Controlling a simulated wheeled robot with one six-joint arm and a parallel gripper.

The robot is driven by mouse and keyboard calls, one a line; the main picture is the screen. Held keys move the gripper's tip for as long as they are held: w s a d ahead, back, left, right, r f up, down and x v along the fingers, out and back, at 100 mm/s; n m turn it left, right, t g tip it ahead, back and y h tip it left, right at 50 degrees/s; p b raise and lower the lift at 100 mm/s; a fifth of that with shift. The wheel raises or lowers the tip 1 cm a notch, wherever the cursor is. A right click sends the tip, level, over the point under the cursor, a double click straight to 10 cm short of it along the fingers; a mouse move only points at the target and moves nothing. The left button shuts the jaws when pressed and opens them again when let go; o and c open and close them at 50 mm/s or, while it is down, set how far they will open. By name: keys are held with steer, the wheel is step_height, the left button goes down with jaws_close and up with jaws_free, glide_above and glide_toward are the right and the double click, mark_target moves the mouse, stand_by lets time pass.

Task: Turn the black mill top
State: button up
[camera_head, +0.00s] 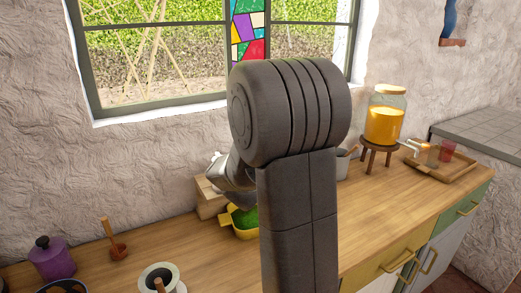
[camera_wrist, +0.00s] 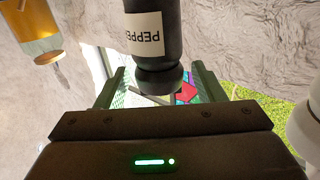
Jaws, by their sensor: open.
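The black pepper mill (camera_wrist: 153,30) shows in the wrist view, which is upside down, with a white label reading "PEPPE". Its rounded black top (camera_wrist: 158,80) lies between the two fingers of my gripper (camera_wrist: 157,72). The fingers are apart, with a gap visible on each side of the top, so my gripper is open and does not hold it. In the head view my arm hides the mill and the fingers.
A yellow pan of green food (camera_head: 243,222) sits beside my arm. A juice dispenser (camera_head: 384,124) and a wooden tray (camera_head: 450,176) are right. The counter's right front is clear.

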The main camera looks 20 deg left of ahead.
steer(key=s+d, duration=0.2)
steer(key=s, duration=0.9)
steer(key=shift+b, duration=0.4)
